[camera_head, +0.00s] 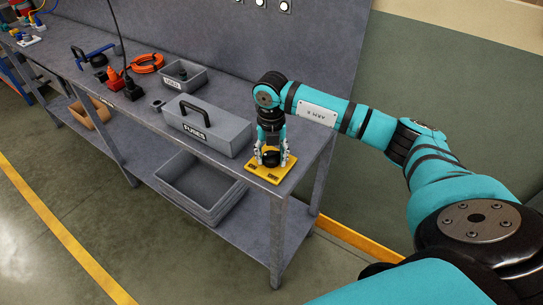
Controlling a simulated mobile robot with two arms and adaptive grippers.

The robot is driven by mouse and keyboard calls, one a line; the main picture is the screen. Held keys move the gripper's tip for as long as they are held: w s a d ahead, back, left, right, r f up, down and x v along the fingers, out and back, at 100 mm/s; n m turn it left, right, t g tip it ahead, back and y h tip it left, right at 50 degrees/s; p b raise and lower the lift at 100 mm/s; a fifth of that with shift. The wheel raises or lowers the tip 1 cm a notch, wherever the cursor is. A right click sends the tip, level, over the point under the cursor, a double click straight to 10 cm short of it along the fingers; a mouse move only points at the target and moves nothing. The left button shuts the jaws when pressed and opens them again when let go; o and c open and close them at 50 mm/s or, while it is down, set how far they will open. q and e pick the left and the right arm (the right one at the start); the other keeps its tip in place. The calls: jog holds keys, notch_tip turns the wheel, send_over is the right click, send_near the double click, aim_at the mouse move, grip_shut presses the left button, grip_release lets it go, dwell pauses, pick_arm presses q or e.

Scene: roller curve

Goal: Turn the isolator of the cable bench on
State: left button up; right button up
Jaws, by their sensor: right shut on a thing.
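The isolator of the cable bench shows as a yellow plate (281,171) with a black knob (271,158) in its middle, on the near right corner of the grey bench top. My right gripper (270,156) points down over the plate and is shut on the black knob. Its fingers and wrist hide part of the knob, so the knob's angle cannot be told. My left gripper is out of view.
A grey box labelled FUSES (207,125) with a black handle stands just left of the isolator. A small grey bin (184,78), an orange cable coil (147,63) and a black cable lie farther left. An empty grey tray (200,187) sits on the lower shelf. Floor in front is clear.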

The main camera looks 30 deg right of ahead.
aim_at(271, 154)
jog(key=shift+w+r+m, duration=0.1)
jog(key=shift+m, duration=0.5)
jog(key=o, duration=1.2)
jog(key=shift+c, duration=0.2)
notch_tip(271, 154, up, 12)
